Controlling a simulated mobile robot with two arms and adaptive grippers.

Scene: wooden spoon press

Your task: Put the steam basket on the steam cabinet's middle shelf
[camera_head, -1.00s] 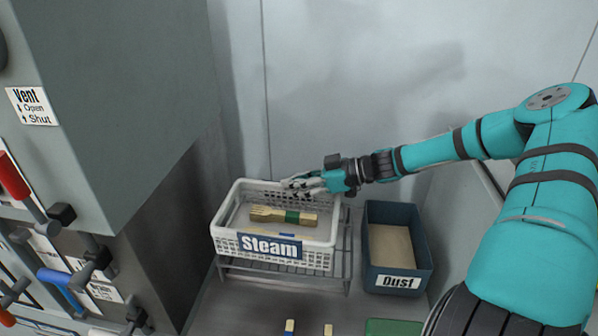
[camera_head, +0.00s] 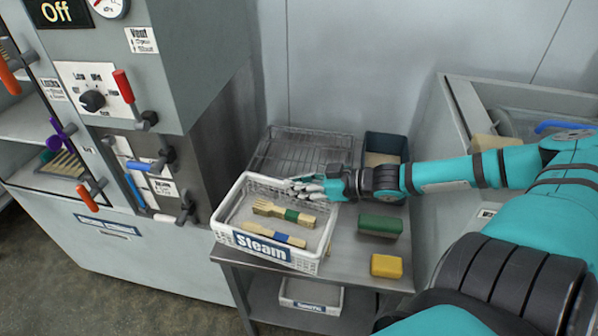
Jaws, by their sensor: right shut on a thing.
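The white steam basket (camera_head: 306,264), with a blue "Steam" label, is over the front left part of the metal table. Two wooden pieces with coloured bands, one fork-shaped (camera_head: 270,209), lie in it. My right gripper (camera_head: 303,188) is shut on the basket's back right rim. The basket looks slightly tilted; I cannot tell whether its base touches the table. The grey steam cabinet (camera_head: 200,70) stands to the left, with a gauge, knob and several levers on its front. I cannot make out its middle shelf. My left gripper is out of view.
An empty wire rack (camera_head: 300,150) and a dark blue bin (camera_head: 385,143) are behind the basket. A green block (camera_head: 380,226) and a yellow block (camera_head: 387,266) lie to its right. Another white basket (camera_head: 310,297) is under the table. Levers stick out from the cabinet front.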

